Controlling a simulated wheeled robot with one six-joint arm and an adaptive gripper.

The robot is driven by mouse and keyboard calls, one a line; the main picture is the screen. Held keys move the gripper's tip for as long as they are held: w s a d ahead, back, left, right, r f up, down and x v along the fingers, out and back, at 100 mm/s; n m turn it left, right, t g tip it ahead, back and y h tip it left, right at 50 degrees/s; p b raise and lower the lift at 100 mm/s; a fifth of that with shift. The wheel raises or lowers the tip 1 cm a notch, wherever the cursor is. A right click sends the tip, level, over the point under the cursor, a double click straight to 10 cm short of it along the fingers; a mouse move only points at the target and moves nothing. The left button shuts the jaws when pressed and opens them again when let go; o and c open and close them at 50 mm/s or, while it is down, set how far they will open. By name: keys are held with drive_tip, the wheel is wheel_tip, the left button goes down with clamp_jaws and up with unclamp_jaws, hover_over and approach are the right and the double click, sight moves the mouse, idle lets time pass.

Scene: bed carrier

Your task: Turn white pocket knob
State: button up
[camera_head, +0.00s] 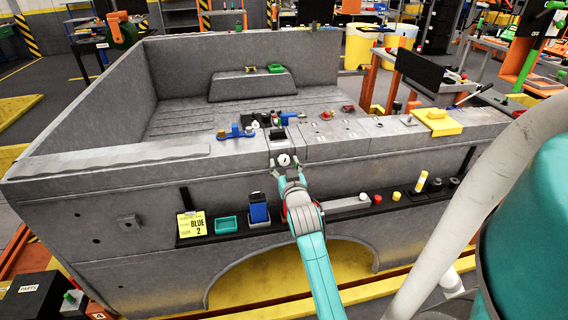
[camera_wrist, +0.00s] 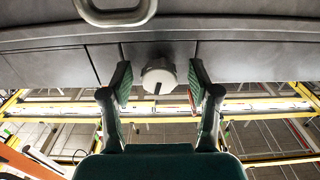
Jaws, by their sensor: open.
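A white round knob (camera_wrist: 159,78) with a dark line mark sits on the grey side of the bed carrier, centred between my fingers in the wrist view. In the head view the same white knob (camera_head: 284,160) shows just below the carrier's top ledge. My gripper (camera_wrist: 159,86) is open, with one green-padded finger on each side of the knob. Small gaps show between the pads and the knob. In the head view my gripper (camera_head: 286,171) reaches up to the knob from below, and its fingertips are partly hard to make out.
Small parts lie on the top ledge. A grey loop handle (camera_wrist: 115,14) is above the knob in the wrist view.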

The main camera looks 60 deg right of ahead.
drive_tip(key=shift+w+d, duration=0.25)
drive_tip(key=shift+d, duration=0.1)
drive_tip(key=c, duration=1.2)
drive_tip(key=shift+o, duration=0.2)
